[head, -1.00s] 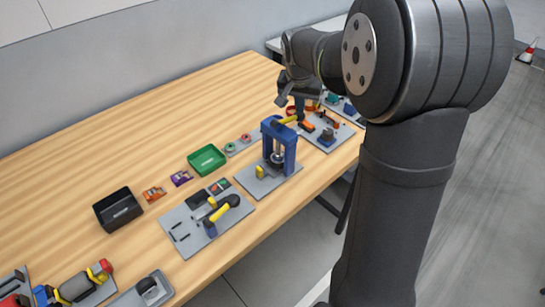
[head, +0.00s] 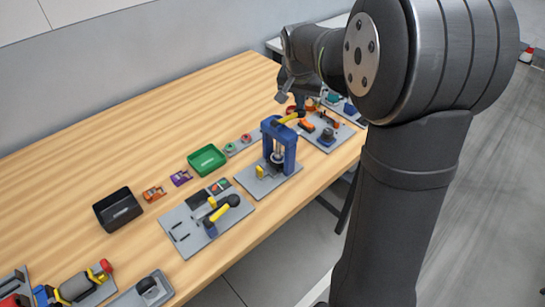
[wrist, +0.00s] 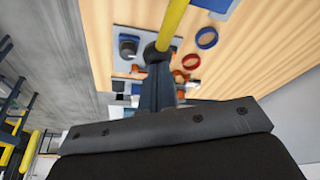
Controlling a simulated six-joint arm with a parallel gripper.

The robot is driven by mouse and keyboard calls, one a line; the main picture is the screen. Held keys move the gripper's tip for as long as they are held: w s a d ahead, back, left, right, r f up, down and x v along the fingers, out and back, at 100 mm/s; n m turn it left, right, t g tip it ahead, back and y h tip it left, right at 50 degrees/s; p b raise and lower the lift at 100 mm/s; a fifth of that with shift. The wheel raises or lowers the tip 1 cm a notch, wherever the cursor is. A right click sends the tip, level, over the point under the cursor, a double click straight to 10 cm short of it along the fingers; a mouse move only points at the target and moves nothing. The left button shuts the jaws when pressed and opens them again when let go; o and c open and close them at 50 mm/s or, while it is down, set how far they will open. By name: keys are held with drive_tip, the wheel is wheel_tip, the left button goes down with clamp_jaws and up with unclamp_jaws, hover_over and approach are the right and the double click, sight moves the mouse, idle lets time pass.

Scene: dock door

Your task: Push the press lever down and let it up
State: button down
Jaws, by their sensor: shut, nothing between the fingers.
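The press (head: 290,147) is a blue upright frame on a grey plate near the table's right edge. Its yellow lever (head: 287,118) sticks out from the top toward the upper right, slightly raised, ending in a dark knob. In the wrist view the yellow lever (wrist: 173,22) comes down from the top to its black knob (wrist: 154,53). My gripper (head: 302,108) is at the knob end of the lever. Its shut fingers also show in the wrist view (wrist: 155,75), lined up with the knob. I cannot tell whether they touch it. Nothing is held.
A grey plate with orange and dark parts (head: 327,132) lies just right of the press. A green tray (head: 207,159), a black bin (head: 118,209) and a plate with a yellow-handled clamp (head: 208,222) stand left.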

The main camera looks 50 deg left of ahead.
wheel_tip(320, 180, up, 9)
drive_tip(key=shift+f, duration=0.2)
idle(0.8)
